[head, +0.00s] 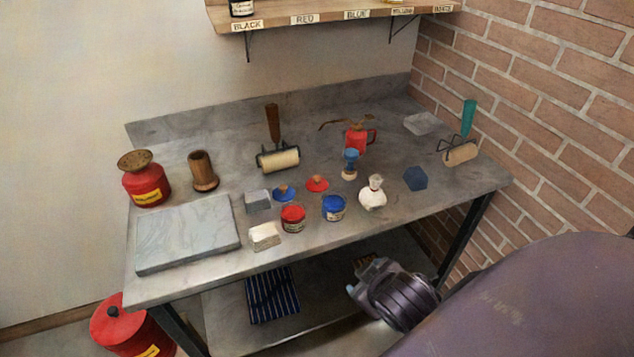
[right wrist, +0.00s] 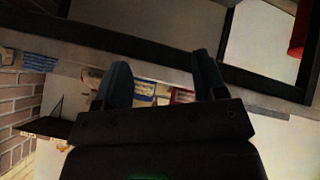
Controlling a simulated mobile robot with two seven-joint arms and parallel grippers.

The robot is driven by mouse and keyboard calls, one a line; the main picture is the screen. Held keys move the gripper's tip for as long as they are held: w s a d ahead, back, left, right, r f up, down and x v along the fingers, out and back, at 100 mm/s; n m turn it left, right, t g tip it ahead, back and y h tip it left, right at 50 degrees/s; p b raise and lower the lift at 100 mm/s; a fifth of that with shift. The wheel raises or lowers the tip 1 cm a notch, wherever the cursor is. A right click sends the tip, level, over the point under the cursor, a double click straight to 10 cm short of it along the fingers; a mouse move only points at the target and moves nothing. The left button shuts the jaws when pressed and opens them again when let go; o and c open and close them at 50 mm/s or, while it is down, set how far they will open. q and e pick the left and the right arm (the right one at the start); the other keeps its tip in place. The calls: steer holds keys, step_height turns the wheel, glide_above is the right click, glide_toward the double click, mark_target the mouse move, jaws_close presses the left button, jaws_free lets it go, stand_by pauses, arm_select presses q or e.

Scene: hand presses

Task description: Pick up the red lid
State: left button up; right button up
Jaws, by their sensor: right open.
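The red lid (head: 317,183) lies on the metal workbench (head: 205,275), a small flat disc with a brown knob. A blue lid (head: 284,191) lies to its left. The open red tin (head: 293,218) stands nearer the front edge, with the blue tin (head: 333,207) to its right. My right gripper (head: 358,277) is low in front of the bench edge, apart from the lid. In the right wrist view its two dark fingers (right wrist: 162,70) are spread, with nothing seen held between them. The red lid cannot be made out there. My left gripper is not in view.
A grey slab (head: 187,233), a white block (head: 264,236) and a grey block (head: 257,200) lie left of the tins.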

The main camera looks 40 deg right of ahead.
steer(key=w+a+r+n+t+y, duration=0.3)
steer(key=w+r+n+t, duration=0.75)
steer(key=w+r, duration=0.4)
steer(key=w+a+r+n+y, duration=0.3)
steer(key=w+a+n+y, duration=0.2)
steer(key=n+y, duration=0.5)
steer(key=n+g+h, duration=0.9)
steer(key=n+g, duration=0.8)
steer(key=n, duration=0.3)
glide_toward(318, 177)
steer(key=shift+m, duration=0.25)
steer(key=f, duration=0.6)
steer(key=w+a+f+b, duration=0.1)
steer(key=f, duration=0.2)
steer(key=shift+w+f, duration=0.1)
steer(key=shift+f, duration=0.3)
